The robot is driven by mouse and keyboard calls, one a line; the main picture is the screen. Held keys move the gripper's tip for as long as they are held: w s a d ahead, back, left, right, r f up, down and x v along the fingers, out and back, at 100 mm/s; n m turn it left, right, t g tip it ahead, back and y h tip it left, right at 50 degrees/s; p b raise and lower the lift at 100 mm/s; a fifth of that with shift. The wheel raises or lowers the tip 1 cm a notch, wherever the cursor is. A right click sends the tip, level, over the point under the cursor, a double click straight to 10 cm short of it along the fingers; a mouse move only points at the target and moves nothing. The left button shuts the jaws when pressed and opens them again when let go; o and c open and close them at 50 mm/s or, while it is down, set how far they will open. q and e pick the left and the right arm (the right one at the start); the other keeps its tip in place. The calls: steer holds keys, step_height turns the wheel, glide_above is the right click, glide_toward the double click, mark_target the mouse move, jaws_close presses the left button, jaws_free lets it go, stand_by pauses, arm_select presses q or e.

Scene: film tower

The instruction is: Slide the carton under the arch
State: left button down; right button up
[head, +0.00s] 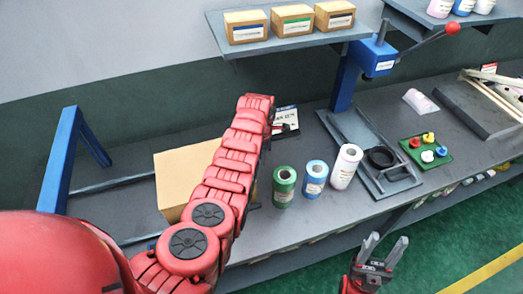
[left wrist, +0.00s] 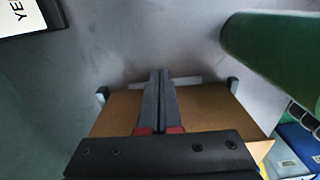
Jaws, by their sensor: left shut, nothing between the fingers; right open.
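The tan carton (head: 185,170) sits on the grey bench, partly hidden behind my red left arm. The blue arch (head: 62,155) stands to its left, apart from it; my arm's red shoulder may hide its near end. My left gripper is hidden behind the arm in the head view. In the left wrist view its fingers (left wrist: 160,75) are shut and empty, in front of the brown carton (left wrist: 210,108); I cannot tell whether they touch it. My right gripper (head: 384,248) is open and empty, in front of the bench's edge.
Rails (head: 120,182) run along the bench between arch and carton. Green (head: 284,186), blue (head: 315,178) and white (head: 346,166) rolls stand right of the arm. A blue press (head: 345,82) stands behind them. A shelf (head: 290,42) with small boxes hangs above.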

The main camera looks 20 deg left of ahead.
arm_select(q)
steer(key=shift+f, duration=0.3)
steer(key=shift+s+a+r+p, duration=0.1)
steer(key=shift+s+a+p, duration=0.4)
steer(key=shift+a+p, duration=0.4)
steer(key=shift+s+a+p, duration=0.6)
steer(key=shift+a+p, duration=0.05)
steer(key=shift+a, duration=0.1)
